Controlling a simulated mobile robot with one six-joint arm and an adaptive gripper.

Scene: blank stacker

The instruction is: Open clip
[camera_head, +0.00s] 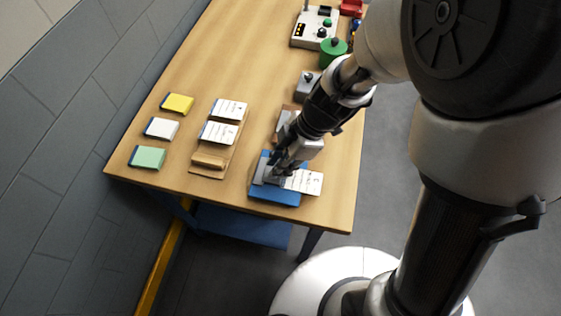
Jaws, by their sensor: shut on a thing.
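A blue board (275,196) lies near the front right corner of the wooden table. A grey clip (262,172) sits on the board, and a white printed card (305,182) lies at its right side, reaching past the board. My gripper (277,170) points down over the board. It appears shut on the grey clip; its fingertips are small and partly hidden by my own arm, so the exact contact is hard to see.
A wooden tray (206,172) holds printed cards to the left. Yellow (178,103), white (161,128) and green (148,157) pads line the left edge. A control box (315,30) and a green round object (332,51) stand at the back.

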